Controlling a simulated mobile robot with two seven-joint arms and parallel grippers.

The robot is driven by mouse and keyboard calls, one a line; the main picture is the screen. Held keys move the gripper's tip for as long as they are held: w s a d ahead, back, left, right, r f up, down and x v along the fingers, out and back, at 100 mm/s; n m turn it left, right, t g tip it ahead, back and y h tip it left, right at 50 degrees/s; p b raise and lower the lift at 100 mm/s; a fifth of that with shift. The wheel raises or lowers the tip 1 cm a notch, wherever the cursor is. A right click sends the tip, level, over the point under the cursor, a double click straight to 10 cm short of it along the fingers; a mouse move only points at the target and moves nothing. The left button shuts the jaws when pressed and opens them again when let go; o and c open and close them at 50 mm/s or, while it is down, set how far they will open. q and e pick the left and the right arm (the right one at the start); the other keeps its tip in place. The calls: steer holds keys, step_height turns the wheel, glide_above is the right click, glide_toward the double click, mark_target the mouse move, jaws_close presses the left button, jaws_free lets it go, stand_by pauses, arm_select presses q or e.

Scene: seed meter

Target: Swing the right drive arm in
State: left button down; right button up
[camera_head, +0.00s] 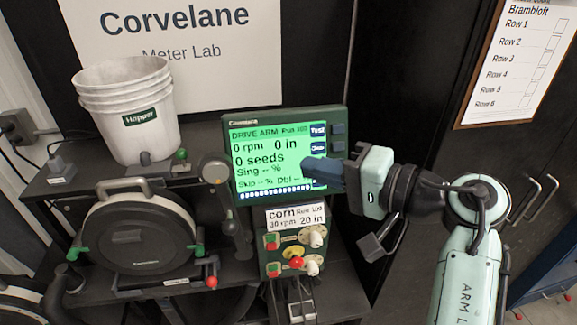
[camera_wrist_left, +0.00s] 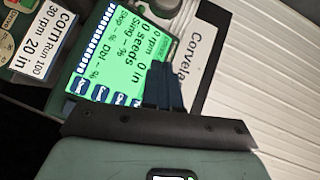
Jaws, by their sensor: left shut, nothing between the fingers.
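A dark drive arm (camera_head: 229,205) with a round end stands to the right of the round seed meter (camera_head: 138,237), with a gap that looks small. The green-lit monitor (camera_head: 265,147) reads "DRIVE ARM", 0 rpm, 0 in, 0 seeds. My left gripper (camera_head: 312,172) is shut and empty, its dark fingertips in front of the monitor's right side; contact cannot be told. In the left wrist view its closed fingers (camera_wrist_left: 163,84) overlap the monitor screen (camera_wrist_left: 115,50). My right gripper is not in view.
A white hopper bucket (camera_head: 125,115) stands on the shelf above the meter. A control box (camera_head: 293,250) with knobs and buttons sits below the monitor. A clipboard (camera_head: 515,65) hangs at the upper right. Black cabinet doors stand behind my left arm.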

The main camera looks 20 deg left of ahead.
arm_select(q)
steer(key=s+x, duration=0.1)
steer(key=x, duration=0.3)
steer(key=b+x, duration=0.1)
steer(key=x, duration=0.3)
steer(key=s+b+x, duration=0.1)
steer(key=x, duration=0.2)
steer(key=shift+s+a+f, duration=0.3)
steer(key=shift+a+f, duration=0.05)
steer(key=shift+a, duration=0.35)
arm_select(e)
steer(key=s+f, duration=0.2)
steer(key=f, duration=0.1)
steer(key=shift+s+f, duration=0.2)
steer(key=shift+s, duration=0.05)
arm_select(q)
steer(key=shift+w, duration=0.1)
